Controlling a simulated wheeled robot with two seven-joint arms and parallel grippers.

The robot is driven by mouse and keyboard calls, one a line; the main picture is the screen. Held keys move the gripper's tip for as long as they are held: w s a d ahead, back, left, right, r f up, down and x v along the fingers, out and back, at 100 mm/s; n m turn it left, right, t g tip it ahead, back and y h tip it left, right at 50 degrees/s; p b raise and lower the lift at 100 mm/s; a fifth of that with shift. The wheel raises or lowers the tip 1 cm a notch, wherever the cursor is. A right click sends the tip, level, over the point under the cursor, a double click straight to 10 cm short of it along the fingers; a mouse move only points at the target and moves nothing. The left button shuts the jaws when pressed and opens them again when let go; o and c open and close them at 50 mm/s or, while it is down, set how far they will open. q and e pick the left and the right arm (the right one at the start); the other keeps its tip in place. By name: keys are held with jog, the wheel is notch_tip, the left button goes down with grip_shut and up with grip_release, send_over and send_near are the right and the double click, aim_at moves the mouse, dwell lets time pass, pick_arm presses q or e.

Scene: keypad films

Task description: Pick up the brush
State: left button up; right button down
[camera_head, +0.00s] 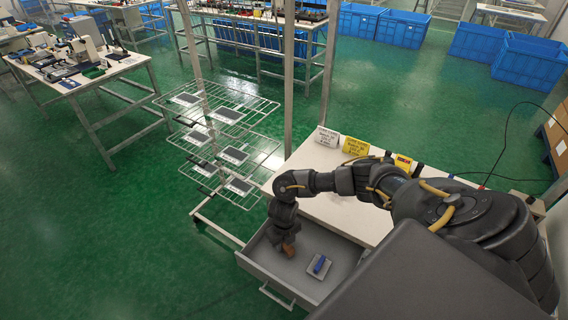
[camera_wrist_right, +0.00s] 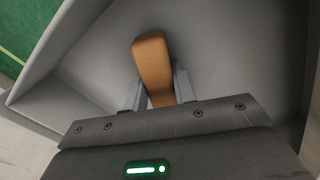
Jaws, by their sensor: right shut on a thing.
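The brush shows a brown wooden part (camera_wrist_right: 153,65) in the right wrist view, and a small brown bit of it (camera_head: 288,249) shows in the head view. My right gripper (camera_wrist_right: 160,92) is shut on this brown part, with one finger on each side. In the head view my right gripper (camera_head: 285,238) points down into the open drawer (camera_head: 333,284). The rest of the brush is hidden by the gripper. I cannot tell whether it touches the drawer floor. My left gripper is not in view.
A blue object on a light plate (camera_head: 319,266) lies in the drawer, right of the gripper. The white table (camera_head: 335,208) is above the drawer, with small signs (camera_head: 355,147) at its back. A wire rack (camera_head: 228,152) with several dark panels stands to the left.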

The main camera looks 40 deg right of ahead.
jog(key=shift+r, duration=0.15)
jog(key=shift+r, duration=0.2)
jog(key=r, duration=0.1)
jog(key=r+b, duration=0.1)
jog(key=r, duration=0.1)
jog(key=shift+a, duration=0.2)
jog(key=s+a+r, duration=0.2)
jog(key=a+r, duration=0.1)
jog(key=s+a+r+p, duration=0.1)
jog(key=s+a+r, duration=0.2)
jog(key=a, duration=0.1)
jog(key=s+a+r+p, duration=0.1)
jog(key=s+a+r, duration=0.2)
jog(key=a, duration=0.1)
jog(key=shift+r, duration=0.15)
